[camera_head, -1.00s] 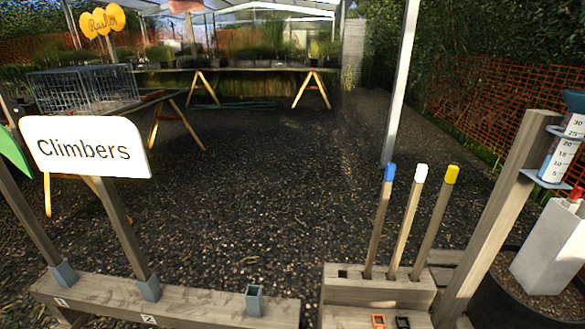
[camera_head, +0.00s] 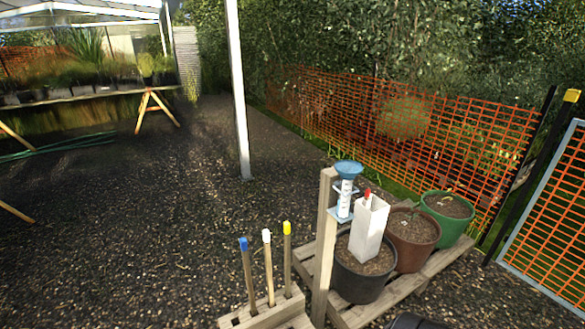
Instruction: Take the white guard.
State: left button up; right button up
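The white guard (camera_head: 369,228) is a tall, square white tube. It stands slightly tilted in the soil of a black pot (camera_head: 362,285) on a wooden pallet, right of centre. A small red tip (camera_head: 367,193) shows at its top opening; what it belongs to is hidden by the guard. Neither of my grippers is in view.
A wooden post (camera_head: 323,250) with a blue-topped rain gauge (camera_head: 346,190) stands just left of the guard. Brown (camera_head: 413,239) and green (camera_head: 447,216) pots stand behind it. Blue-, white- and yellow-tipped stakes rise from a wooden block (camera_head: 262,318). Orange mesh fencing is behind; open gravel lies left.

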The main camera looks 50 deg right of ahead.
aim_at(367, 228)
jog(key=z, duration=2.2)
